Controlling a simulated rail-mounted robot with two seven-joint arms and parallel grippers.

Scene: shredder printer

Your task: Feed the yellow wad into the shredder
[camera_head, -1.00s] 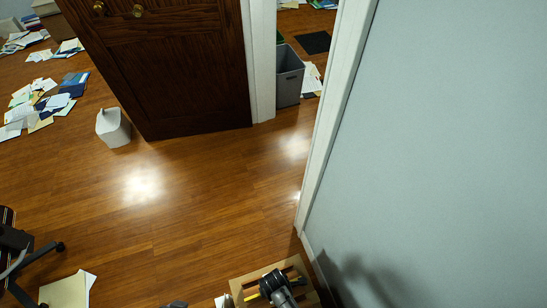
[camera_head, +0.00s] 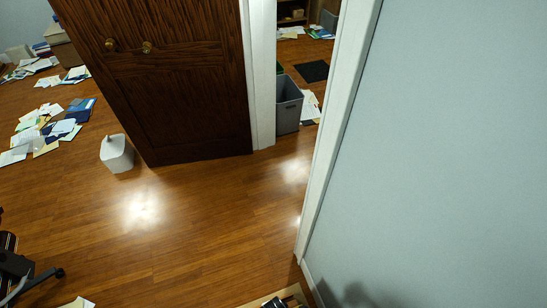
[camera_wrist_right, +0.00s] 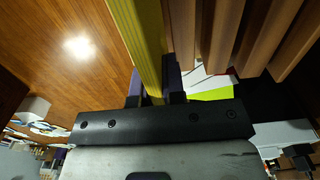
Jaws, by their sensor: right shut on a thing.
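The yellow wad (camera_wrist_right: 140,38) is a long, flat, ridged yellow piece in the right wrist view. My right gripper (camera_wrist_right: 157,88) is shut on it, with the dark fingers on either side near its lower end. The far end of the wad runs out of the top of that view. My left gripper is in neither view. I cannot identify a shredder in these frames.
A dark wooden door (camera_head: 165,85) stands open beside a white door frame (camera_head: 261,70). A grey bin (camera_head: 288,108) stands beyond the doorway. A white bin (camera_head: 117,154) stands on the floor at left, near scattered papers (camera_head: 45,132). The middle floor is clear.

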